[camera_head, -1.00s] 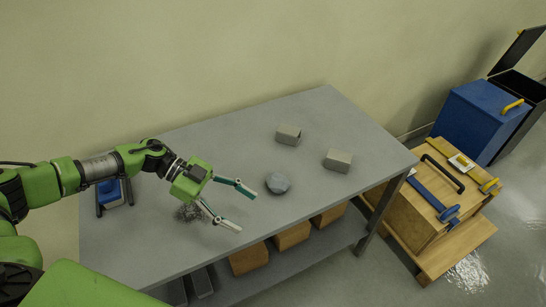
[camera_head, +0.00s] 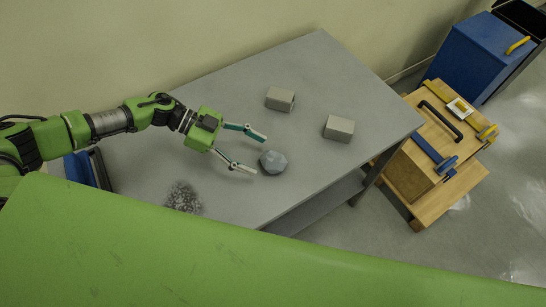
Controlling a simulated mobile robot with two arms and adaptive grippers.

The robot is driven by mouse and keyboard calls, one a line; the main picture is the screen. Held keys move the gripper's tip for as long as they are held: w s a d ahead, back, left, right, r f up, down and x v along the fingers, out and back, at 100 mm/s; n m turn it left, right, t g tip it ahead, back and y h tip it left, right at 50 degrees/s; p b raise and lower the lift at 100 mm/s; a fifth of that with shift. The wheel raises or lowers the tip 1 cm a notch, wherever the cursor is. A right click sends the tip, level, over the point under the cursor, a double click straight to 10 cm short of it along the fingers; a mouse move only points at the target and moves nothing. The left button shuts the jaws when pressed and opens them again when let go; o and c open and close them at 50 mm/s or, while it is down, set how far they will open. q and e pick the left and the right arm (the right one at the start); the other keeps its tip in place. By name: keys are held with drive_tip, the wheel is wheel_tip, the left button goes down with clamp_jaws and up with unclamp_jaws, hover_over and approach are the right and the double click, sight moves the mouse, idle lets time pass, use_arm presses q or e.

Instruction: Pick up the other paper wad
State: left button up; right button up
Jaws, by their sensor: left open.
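The paper wad (camera_head: 273,161) is a rounded, faceted, grey-blue lump on the grey table (camera_head: 345,85). My left gripper (camera_head: 260,156) is open and empty, with its two fingers pointing right toward the wad. One fingertip is above and left of the wad in the picture, the other below and left. The wad is at the mouth of the jaws; I cannot tell whether a finger touches it or how high the fingers are. My right gripper is not in view.
Two grey blocks (camera_head: 280,99) (camera_head: 339,128) stand behind and right of the wad. A pile of grey shavings (camera_head: 183,197) lies near the front edge. A wooden crate (camera_head: 410,172) and a blue bin (camera_head: 480,60) stand right. A large green part of mine covers the bottom.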

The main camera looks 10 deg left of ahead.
sight(264, 157)
use_arm(q)
drive_tip(key=shift+d+f, duration=0.2)
drive_tip(key=shift+d, duration=0.1)
drive_tip(key=shift+d+f+p, duration=0.15)
drive_tip(key=shift+d+p, duration=0.25)
drive_tip(key=shift+d, duration=0.3)
drive_tip(key=p+x, duration=0.1)
drive_tip(key=x, duration=0.2)
drive_tip(key=shift+w+d, duration=0.1)
drive_tip(key=shift+d, duration=0.15)
drive_tip(key=shift+d+f, duration=0.15)
drive_tip(key=shift+d, duration=0.05)
drive_tip(key=c, duration=0.9)
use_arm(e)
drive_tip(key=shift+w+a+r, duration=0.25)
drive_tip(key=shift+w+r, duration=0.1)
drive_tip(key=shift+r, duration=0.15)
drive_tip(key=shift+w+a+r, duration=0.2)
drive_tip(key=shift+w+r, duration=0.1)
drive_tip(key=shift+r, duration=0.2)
